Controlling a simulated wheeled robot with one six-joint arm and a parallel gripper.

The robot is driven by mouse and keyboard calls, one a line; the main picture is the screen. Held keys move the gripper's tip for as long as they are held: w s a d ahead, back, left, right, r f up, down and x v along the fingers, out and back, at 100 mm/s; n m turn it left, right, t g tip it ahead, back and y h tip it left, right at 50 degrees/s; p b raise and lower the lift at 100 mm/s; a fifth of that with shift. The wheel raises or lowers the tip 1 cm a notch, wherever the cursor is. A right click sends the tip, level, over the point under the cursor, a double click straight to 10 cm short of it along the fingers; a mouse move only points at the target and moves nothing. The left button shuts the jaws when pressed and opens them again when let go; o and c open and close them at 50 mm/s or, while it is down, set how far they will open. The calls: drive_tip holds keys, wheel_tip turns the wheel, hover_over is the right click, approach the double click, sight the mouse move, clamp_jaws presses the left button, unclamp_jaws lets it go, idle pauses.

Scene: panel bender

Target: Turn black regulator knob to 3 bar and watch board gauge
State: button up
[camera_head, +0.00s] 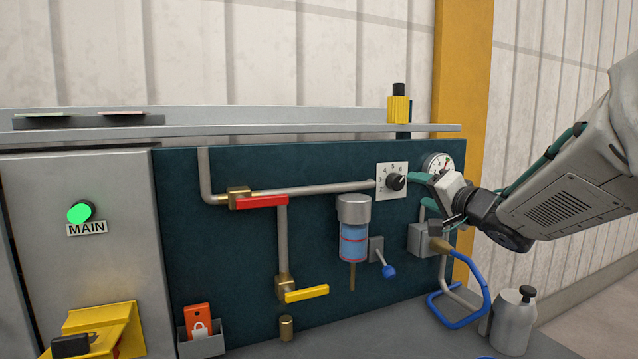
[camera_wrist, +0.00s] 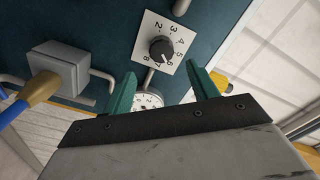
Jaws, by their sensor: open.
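The black regulator knob (camera_head: 397,182) sits on a white dial plate (camera_head: 384,190) with printed numbers on the dark teal board. In the wrist view the knob (camera_wrist: 161,49) and its plate (camera_wrist: 147,34) lie just beyond the fingertips. The knob has a pale pointer mark; its exact setting is too small to read surely. The round white board gauge (camera_head: 436,162) is right of the knob, partly hidden by my gripper. Its face (camera_wrist: 148,101) shows partly between my fingers; no reading is clear. My gripper (camera_head: 417,190), with green fingers (camera_wrist: 163,86), is open and empty, apart from the knob.
A red-handled valve (camera_head: 262,202) and yellow-handled valve (camera_head: 306,293) sit left on grey pipes. A blue filter bowl (camera_head: 353,244) hangs below the knob. A grey box (camera_head: 421,240) with a blue hose (camera_head: 470,275) is below my gripper. A grey bottle (camera_head: 511,325) stands lower right.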

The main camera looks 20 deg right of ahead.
sight(399, 183)
drive_tip(key=w, duration=0.7)
drive_tip(key=shift+w+a, duration=0.2)
drive_tip(key=shift+w, duration=0.2)
drive_tip(key=shift+c, duration=0.3)
drive_tip(key=c, duration=0.9)
